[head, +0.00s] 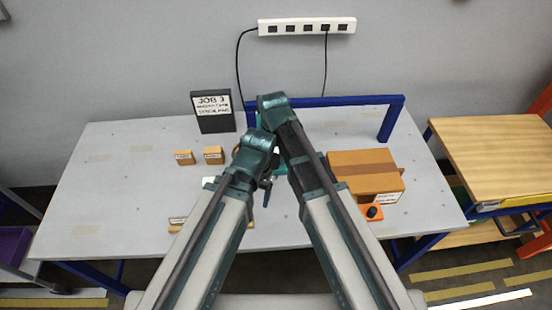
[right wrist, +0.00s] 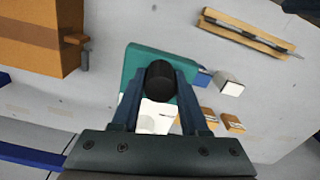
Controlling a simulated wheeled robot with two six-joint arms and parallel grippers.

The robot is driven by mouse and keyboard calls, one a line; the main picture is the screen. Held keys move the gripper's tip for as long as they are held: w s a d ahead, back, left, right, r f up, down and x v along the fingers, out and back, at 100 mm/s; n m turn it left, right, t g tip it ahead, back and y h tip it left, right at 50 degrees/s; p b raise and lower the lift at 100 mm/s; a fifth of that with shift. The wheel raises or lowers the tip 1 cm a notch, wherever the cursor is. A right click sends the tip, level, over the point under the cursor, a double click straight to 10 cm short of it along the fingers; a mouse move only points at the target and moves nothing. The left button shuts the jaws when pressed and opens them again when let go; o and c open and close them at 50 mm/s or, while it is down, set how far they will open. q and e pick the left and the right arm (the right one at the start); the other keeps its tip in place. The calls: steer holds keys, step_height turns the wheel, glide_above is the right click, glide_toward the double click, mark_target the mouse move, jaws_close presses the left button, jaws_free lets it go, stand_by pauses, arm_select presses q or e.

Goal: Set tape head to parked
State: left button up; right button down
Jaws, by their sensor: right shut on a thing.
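In the right wrist view my right gripper (right wrist: 159,76) has its two dark fingers on either side of a black round knob (right wrist: 160,84). It is shut on the knob. The knob stands over a flat teal plate (right wrist: 143,60), and a pale piece (right wrist: 153,118) shows below it, between the fingers. In the head view my arm links cover most of this spot; only a bit of teal (head: 281,167) shows there. Which part is the tape head, and any parked mark, I cannot make out.
A blue frame (head: 345,100) stands behind. The table's left side (head: 100,200) is mostly clear.

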steer(key=shift+a, duration=0.2)
steer(key=c, duration=0.8)
jaws_free()
steer(key=shift+c, duration=0.2)
steer(key=o, duration=0.4)
steer(key=shift+a, duration=0.2)
steer(key=shift+d, duration=0.1)
steer(key=shift+d+r+p, duration=0.1)
steer(key=shift+r+p, duration=0.7)
steer(key=shift+p, duration=0.05)
step_height(320, 180, up, 12)
steer(key=p, duration=1.2)
steer(key=shift+r, duration=0.15)
